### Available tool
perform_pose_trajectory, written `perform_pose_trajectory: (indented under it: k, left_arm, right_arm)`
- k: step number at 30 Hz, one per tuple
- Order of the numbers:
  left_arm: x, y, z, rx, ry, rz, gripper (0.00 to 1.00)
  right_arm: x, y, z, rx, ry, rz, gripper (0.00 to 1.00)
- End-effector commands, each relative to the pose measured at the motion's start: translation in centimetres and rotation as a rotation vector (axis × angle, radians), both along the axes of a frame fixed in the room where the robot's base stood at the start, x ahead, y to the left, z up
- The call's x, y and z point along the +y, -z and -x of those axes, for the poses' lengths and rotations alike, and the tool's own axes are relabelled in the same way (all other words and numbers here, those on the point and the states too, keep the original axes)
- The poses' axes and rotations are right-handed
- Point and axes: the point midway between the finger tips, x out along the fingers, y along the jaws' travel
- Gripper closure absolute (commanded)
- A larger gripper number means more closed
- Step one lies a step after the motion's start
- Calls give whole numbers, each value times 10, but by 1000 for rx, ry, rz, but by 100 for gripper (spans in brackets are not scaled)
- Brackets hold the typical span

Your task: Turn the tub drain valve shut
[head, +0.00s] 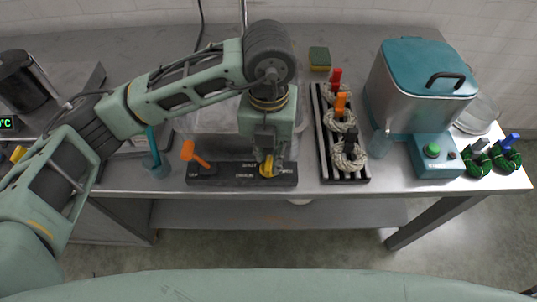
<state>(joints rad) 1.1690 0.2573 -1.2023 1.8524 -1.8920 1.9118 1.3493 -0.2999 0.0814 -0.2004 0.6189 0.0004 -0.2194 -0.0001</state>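A dark valve strip (225,181) lies along the table's front edge, with small white lettering that seems to include SHUT and OPEN. An orange lever (195,154) stands at its left end, tilted up to the left. A yellow part (267,168) shows near its right end, largely covered by my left gripper (270,165). The gripper points down over this part; I cannot tell whether its fingers are closed on it. The pale tub (200,122) behind the strip is partly hidden by my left arm. My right gripper is not in view.
A dark rack (326,150) with wool skeins and coloured clips stands right of the strip. Beyond it is a metal pot with a teal lid (425,66). Green skeins (480,163) lie far right.

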Motion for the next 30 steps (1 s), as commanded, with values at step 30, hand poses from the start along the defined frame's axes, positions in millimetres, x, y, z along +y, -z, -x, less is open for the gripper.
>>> perform_pose_trajectory:
  k: [30]
  left_arm:
    - [7,-94,-3,7,37,12,95]
  right_arm:
    - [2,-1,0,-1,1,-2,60]
